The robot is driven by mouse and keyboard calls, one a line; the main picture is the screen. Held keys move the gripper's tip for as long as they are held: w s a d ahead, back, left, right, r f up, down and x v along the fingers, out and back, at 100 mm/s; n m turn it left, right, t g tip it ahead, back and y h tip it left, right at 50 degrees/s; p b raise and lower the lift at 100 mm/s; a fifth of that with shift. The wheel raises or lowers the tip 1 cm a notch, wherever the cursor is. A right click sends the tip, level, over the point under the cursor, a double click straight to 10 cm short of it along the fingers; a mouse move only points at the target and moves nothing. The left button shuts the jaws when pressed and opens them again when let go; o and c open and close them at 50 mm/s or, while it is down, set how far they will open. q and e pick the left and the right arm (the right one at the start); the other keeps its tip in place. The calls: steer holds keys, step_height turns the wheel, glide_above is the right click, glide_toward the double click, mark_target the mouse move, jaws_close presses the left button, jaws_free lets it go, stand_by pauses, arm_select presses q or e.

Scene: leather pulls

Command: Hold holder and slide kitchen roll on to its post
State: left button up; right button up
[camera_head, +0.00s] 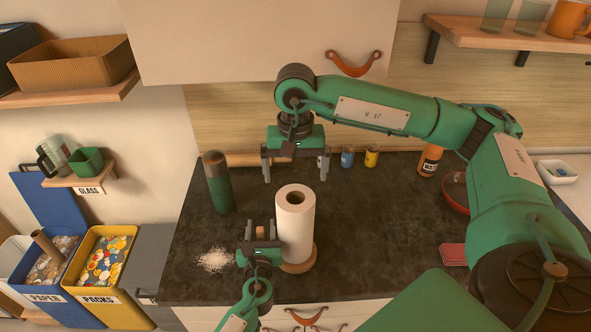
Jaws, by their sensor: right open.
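The white kitchen roll (294,228) stands upright on the round wooden base of the holder (298,266) near the front of the dark worktop. Its top opening is visible, and the post is hidden or cannot be made out inside it. My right gripper (295,178) is open and empty above and behind the roll, its fingers spread and pointing down. My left gripper (261,228) is low, just left of the roll and the base. A small brownish piece shows between its fingers, but I cannot tell whether they grip it or whether it belongs to the holder.
A green-and-dark cylinder (217,182) stands at the back left. White grains (214,260) lie left of my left gripper. Small jars (347,157), an orange bottle (430,160) and a red bowl (455,190) stand behind and right. The worktop right of the roll is mostly clear.

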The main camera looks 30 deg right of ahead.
arm_select(q)
steer(key=v, duration=1.2)
steer(key=shift+s, duration=0.1)
